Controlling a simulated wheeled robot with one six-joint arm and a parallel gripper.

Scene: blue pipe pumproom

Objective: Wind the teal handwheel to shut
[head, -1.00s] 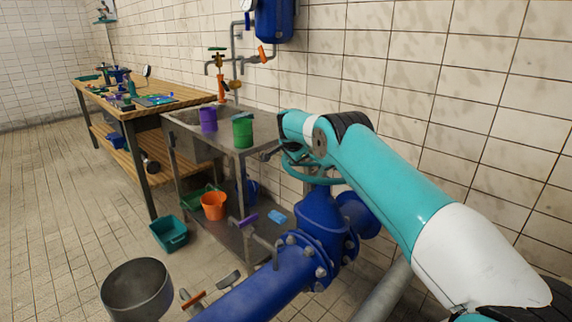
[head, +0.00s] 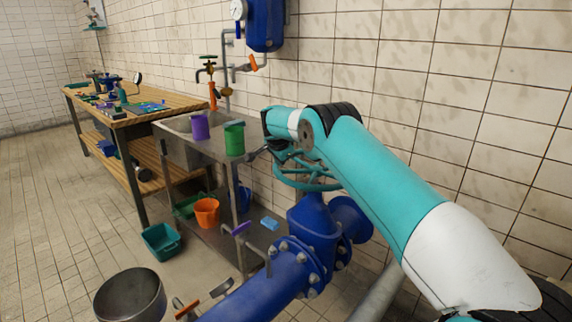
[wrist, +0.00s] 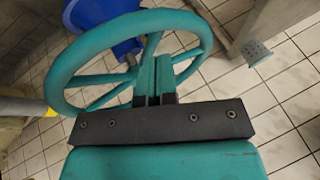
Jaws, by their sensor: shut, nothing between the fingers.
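The teal handwheel (head: 305,184) sits on top of the blue valve (head: 313,222) in the head view, partly hidden behind my arm. In the wrist view the wheel (wrist: 57,80) fills the upper left, with its rim and several spokes showing. My gripper (wrist: 153,62) is shut, with its fingers together and nothing between them. In the wrist view the fingers overlap the wheel's near right part, among the spokes; I cannot tell whether they touch it. In the head view my gripper (head: 262,152) is at the wheel's left side, partly hidden.
The blue pipe (head: 262,290) runs to the front left from the valve. A metal sink stand (head: 212,153) with a purple cup (head: 200,127) and green cup (head: 234,139) is close left. A tiled wall is behind. Open floor lies at left, with a metal pot (head: 130,297).

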